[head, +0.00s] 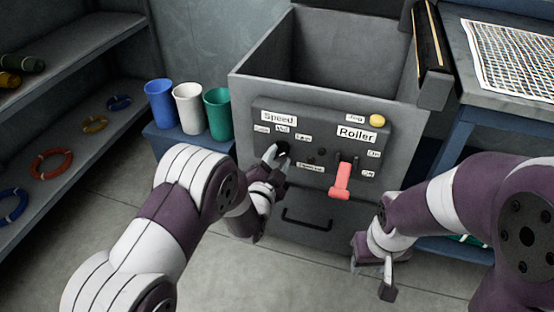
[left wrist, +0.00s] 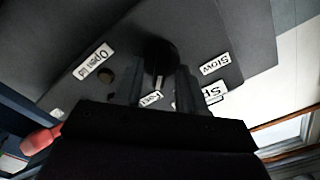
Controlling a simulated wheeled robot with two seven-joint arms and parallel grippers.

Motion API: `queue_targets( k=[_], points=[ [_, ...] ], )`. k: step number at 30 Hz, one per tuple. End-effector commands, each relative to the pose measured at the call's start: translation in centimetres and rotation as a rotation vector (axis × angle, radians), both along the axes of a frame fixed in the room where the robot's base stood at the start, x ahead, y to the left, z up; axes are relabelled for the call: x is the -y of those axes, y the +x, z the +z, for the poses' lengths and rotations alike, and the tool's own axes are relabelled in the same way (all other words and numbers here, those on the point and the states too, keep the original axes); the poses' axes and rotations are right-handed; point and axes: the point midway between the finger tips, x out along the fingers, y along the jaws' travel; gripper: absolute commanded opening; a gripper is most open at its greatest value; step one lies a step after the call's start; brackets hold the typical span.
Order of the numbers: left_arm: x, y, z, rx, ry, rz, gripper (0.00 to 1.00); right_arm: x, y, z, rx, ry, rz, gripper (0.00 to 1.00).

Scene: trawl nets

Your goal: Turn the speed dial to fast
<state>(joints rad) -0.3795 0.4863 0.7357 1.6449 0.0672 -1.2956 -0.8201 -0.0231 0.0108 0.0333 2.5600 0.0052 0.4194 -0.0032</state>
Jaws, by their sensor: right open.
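The black speed dial (head: 283,148) is on the grey control panel (head: 330,125), under the "Speed" label (head: 279,118). Small labels stand above it, the right one reading Fast (head: 303,136). In the left wrist view the dial (left wrist: 160,52) lies between my two fingertips, with the Slow label (left wrist: 215,64) to its right. My left gripper (head: 277,158) is at the dial, its fingers on both sides and apparently shut on it. The dial's pointer direction is hard to tell. My right gripper (head: 388,278) is open and empty, low in front of the cabinet.
A red roller lever (head: 341,180) and a yellow button (head: 377,120) are right of the dial. A drawer handle (head: 307,219) is below. Blue, white (head: 188,107) and green cups stand left; a shelf (head: 75,50) with rings is further left. A bench (head: 500,95) is right.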

Motion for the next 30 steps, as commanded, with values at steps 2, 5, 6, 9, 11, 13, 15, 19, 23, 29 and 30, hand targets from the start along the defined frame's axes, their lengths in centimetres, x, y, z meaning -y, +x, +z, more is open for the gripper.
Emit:
queue_targets(
  k=[2, 5, 6, 9, 11, 13, 15, 19, 23, 29, 30],
  points=[
    [0.0, 0.0, 0.0, 0.000, 0.000, 0.000, 0.40, 0.0, 0.0, 0.0, 0.000, 0.000, 0.000, 0.43],
    [0.0, 0.0, 0.0, 0.000, -0.001, 0.001, 0.40, 0.0, 0.0, 0.0, 0.000, 0.000, 0.000, 0.43],
    [-0.1, -0.2, 0.1, 0.000, -0.001, 0.000, 0.40, 0.0, 0.0, 0.2, 0.000, 0.000, 0.000, 0.43],
    [-0.5, -1.4, 0.3, -0.003, 0.000, 0.000, 0.40, 0.0, 0.0, 0.9, 0.000, 0.000, 0.000, 0.43],
    [-0.9, -2.8, 0.5, -0.004, 0.000, -0.001, 0.40, 0.0, 0.0, 1.6, 0.000, 0.000, 0.000, 0.43],
    [-1.5, -4.7, 0.5, -0.004, 0.000, 0.000, 0.40, 0.0, 0.0, 2.3, 0.000, 0.000, 0.000, 0.43],
    [-2.2, -6.6, 0.4, -0.005, 0.001, 0.001, 0.40, 0.0, 0.0, 3.0, 0.000, 0.000, 0.000, 0.43],
    [-3.1, -9.6, 0.3, -0.003, 0.001, 0.000, 0.40, 0.0, 0.0, 3.8, 0.000, 0.000, 0.000, 0.43],
    [-3.7, -11.4, 0.2, -0.001, 0.000, -0.001, 0.40, 0.0, 0.0, 4.1, 0.000, 0.000, 0.000, 0.43],
    [-3.9, -12.1, 0.0, 0.000, 0.000, 0.000, 0.40, 0.0, 0.0, 4.1, 0.000, 0.000, 0.000, 0.43],
    [-3.9, -12.1, 0.0, 0.000, -0.001, 0.000, 0.40, 0.0, 0.0, 4.1, 0.000, 0.000, 0.000, 0.43]
  ],
)
